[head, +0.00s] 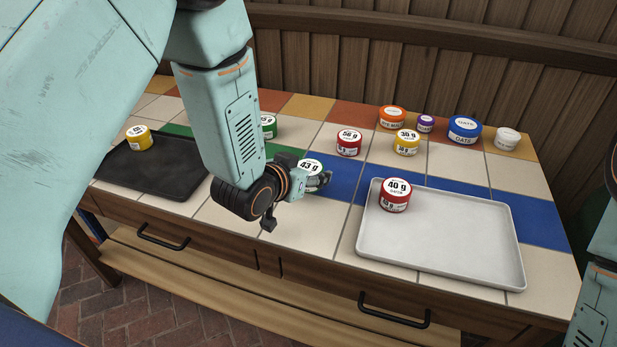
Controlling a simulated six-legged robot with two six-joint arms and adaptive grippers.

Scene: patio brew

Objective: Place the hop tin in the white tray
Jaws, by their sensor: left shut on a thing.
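My left gripper (322,181) is shut on a small round tin with a white lid reading "43 g" (311,167). The tin is at the blue tile strip near the table's middle, left of the white tray (455,252). My gripper hides most of its side, and I cannot tell whether it touches the table. The white tray lies at the right front. My right gripper is out of view.
A black tray (155,178) at the left holds a yellow tin (139,138). Behind stand a green tin (269,127), a red "56 g" tin (348,142), a yellow tin (406,143), and orange (392,118), purple (425,124), blue (464,130) and white (507,139) containers.

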